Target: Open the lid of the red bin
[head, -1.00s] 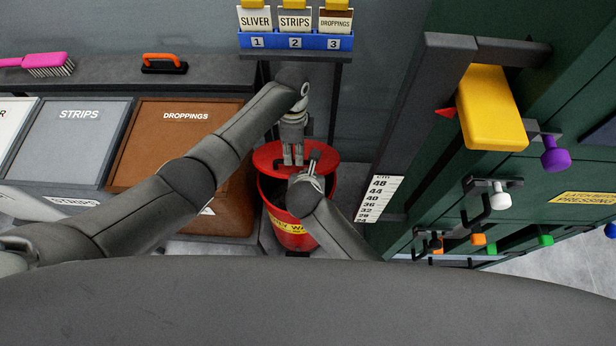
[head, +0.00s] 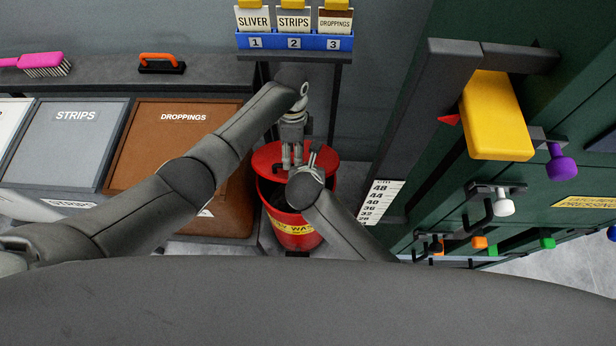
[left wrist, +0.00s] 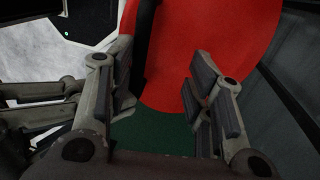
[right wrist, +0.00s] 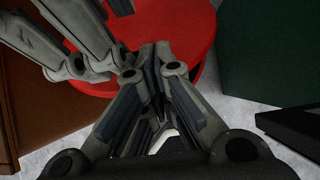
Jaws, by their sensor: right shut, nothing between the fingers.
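The red bin (head: 290,233) with a yellow label stands on the floor in the middle of the head view. Its red lid (head: 325,164) shows at the top, and a dark gap shows between lid and bin body at the left. My left gripper (head: 292,160) is over the lid, its fingers apart and nothing seen between them. The lid also fills much of the left wrist view (left wrist: 215,30), behind the open fingers. My right gripper (head: 313,156) is shut and empty, close beside the left one, over the lid (right wrist: 185,25). Whether either touches the lid I cannot tell.
Grey strips (head: 60,150) and brown droppings (head: 170,150) bins stand at left, below a shelf with a pink brush (head: 45,65) and an orange-handled tool (head: 160,63). A green machine (head: 420,210) with a yellow block (head: 497,118) stands close at right. A blue card rack (head: 295,42) is behind.

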